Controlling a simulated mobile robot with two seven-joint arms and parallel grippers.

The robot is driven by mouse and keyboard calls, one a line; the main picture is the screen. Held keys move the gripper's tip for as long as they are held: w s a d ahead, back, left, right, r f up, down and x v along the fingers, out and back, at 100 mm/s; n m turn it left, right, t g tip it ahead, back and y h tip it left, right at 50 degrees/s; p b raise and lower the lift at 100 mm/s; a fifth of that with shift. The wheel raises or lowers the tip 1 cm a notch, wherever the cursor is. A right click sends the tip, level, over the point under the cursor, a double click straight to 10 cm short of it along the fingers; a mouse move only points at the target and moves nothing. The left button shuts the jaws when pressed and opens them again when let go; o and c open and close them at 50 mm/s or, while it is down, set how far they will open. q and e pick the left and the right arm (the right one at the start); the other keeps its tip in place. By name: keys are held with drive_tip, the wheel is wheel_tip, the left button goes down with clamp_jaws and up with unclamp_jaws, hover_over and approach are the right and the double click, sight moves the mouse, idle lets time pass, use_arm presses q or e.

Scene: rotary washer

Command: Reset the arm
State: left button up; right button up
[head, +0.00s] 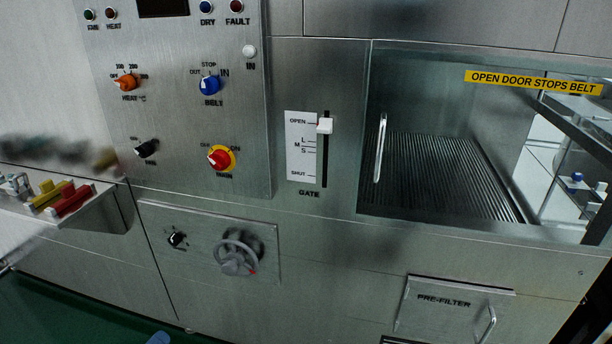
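Neither of my grippers can be made out in the head view. A blurred dark shape (60,152) with a tan end reaches in from the left edge above a shelf. I cannot tell what it is. The washer's steel control panel (185,125) fills the upper left, with an orange heat knob (126,82), a blue belt knob (210,85) and a red main knob (219,159). The white gate slider (325,126) stands near the OPEN mark.
A glass door with an upright handle (381,148) covers the ribbed belt (440,175) at right. A grey handwheel (237,257) sticks out below the panel. A pre-filter drawer (452,308) is at lower right. A metal shelf (95,215) with coloured items juts out at left.

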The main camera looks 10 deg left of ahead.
use_arm(q)
drive_tip(key=s+d+f+m+g, duration=0.1)
drive_tip(key=s+d+m+g, duration=0.6)
drive_tip(key=s+d+m, duration=0.85)
drive_tip(key=w+d+r+n+t, duration=0.1)
drive_tip(key=d+n, duration=0.1)
drive_tip(key=d, duration=0.2)
drive_tip(key=w+d+r+n, duration=0.1)
drive_tip(key=w+d+n, duration=0.1)
drive_tip(key=d, duration=0.3)
wheel_tip(320, 180, up, 15)
drive_tip(key=s+a+p, duration=0.1)
drive_tip(key=p, duration=2)
drive_tip(key=shift+s+a+r, duration=0.15)
drive_tip(key=shift+a+r, duration=0.05)
drive_tip(key=shift+a, duration=0.05)
use_arm(e)
wheel_tip(320, 180, up, 15)
drive_tip(key=s+d, duration=0.1)
drive_tip(key=shift+s+d+r+h, duration=0.2)
drive_tip(key=shift+s+d+h, duration=0.1)
drive_tip(key=shift+s, duration=0.1)
use_arm(q)
drive_tip(key=shift+m, duration=0.25)
use_arm(e)
drive_tip(key=shift+w+a+r, duration=0.1)
drive_tip(key=shift+r, duration=0.2)
drive_tip(key=shift+f, duration=0.2)
